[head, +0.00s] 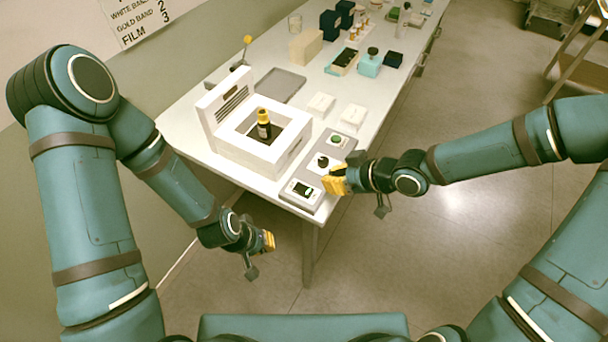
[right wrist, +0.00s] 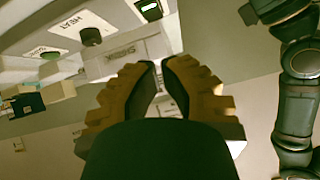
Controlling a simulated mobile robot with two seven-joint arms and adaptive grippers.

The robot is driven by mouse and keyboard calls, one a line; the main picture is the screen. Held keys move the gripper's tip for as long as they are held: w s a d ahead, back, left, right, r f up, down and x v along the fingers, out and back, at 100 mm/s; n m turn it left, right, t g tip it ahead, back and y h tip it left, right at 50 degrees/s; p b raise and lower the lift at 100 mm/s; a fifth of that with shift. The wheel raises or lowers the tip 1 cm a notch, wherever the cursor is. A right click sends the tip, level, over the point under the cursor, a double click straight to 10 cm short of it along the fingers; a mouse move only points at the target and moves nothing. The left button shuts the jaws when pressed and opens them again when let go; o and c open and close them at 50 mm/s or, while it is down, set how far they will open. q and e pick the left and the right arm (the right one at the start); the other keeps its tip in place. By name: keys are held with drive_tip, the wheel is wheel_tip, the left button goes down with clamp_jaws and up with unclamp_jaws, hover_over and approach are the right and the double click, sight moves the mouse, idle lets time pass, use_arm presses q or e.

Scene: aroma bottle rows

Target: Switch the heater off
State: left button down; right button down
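The heater (head: 232,145) is a white box with a square well at the table's near end; a dark bottle (head: 264,121) with a yellow label stands in the well. The right wrist view shows the knob (right wrist: 91,37) by a HEAT label and the lit window (right wrist: 150,8). My right gripper (head: 333,182) is by the panel's right edge, empty, with a narrow gap between its fingers (right wrist: 160,75). My left gripper (head: 269,241) hangs off the table's near edge; its opening is unclear.
Two white blocks (head: 321,105) and a grey tray (head: 281,85) lie behind the heater and panel. Open floor lies right of the table.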

sight(304, 184)
use_arm(q)
drive_tip(key=shift+r, duration=0.2)
use_arm(e)
drive_tip(key=r, duration=0.1)
drive_tip(key=n, duration=0.1)
drive_tip(key=w+r+n, duration=0.1)
drive_tip(key=shift+d+r, duration=0.3)
drive_tip(key=shift+d, duration=0.1)
use_arm(q)
drive_tip(key=shift+f, duration=0.1)
